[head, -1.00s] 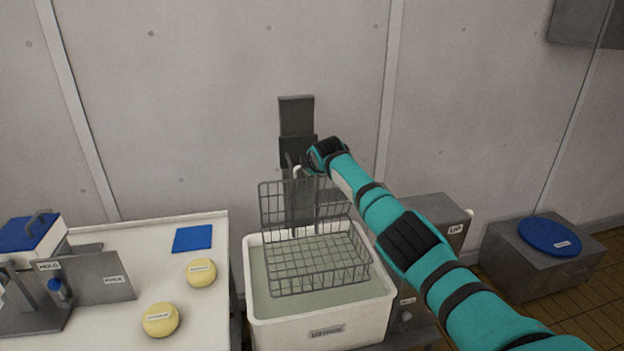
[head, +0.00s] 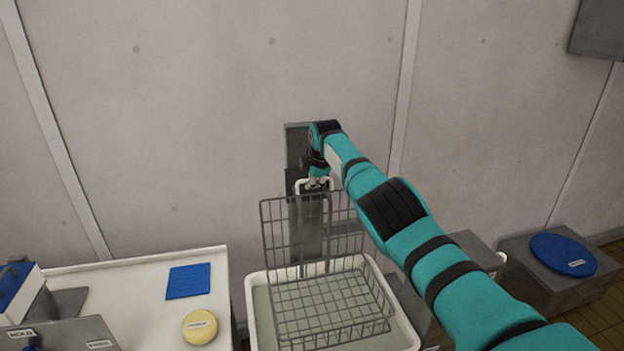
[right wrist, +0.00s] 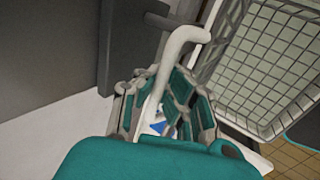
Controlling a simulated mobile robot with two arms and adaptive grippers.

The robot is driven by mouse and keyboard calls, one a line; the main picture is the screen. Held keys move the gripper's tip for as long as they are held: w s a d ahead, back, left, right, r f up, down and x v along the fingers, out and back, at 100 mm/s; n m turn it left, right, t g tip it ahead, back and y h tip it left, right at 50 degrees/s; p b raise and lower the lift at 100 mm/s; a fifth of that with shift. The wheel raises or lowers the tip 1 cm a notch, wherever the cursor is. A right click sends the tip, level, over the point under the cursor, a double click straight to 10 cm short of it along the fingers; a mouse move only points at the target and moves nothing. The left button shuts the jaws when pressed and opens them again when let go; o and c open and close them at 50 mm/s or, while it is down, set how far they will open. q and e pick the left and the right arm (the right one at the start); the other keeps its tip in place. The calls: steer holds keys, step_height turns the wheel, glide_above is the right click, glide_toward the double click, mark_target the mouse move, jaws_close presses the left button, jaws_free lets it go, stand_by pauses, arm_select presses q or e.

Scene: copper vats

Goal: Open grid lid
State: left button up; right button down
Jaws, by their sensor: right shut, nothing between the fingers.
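The grid lid (head: 290,235) is a grey wire mesh panel standing nearly upright at the back of a white vat (head: 254,300). A white hooked handle (head: 303,184) shows at its top edge in the head view. The handle also shows large in the right wrist view (right wrist: 185,42). My right gripper (head: 318,182) is at this handle, in front of the wall. Its fingers (right wrist: 165,100) are shut with nothing between them, and the handle runs right beside them. Whether they touch it I cannot tell. My left gripper is not in view.
A wire grid (head: 330,305) lies in the vat over pale green liquid. A dark post (head: 308,225) stands behind the lid. A white table (head: 130,290) at left holds a blue pad (head: 188,281) and a yellow round (head: 200,327). A blue disc (head: 563,254) lies on a grey box at right.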

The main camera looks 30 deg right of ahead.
steer(key=c, duration=2)
jaws_free()
steer(key=shift+r, duration=0.3)
steer(key=shift+c, duration=0.2)
steer(key=o, duration=0.7)
steer(key=shift+s, duration=0.1)
steer(key=shift+c, duration=0.2)
steer(key=shift+f, duration=0.1)
steer(key=shift+s+a+r, duration=0.1)
steer(key=shift+s+r, duration=0.1)
steer(key=shift+r, duration=0.35)
steer(key=v, duration=1.1)
steer(key=shift+s, duration=0.15)
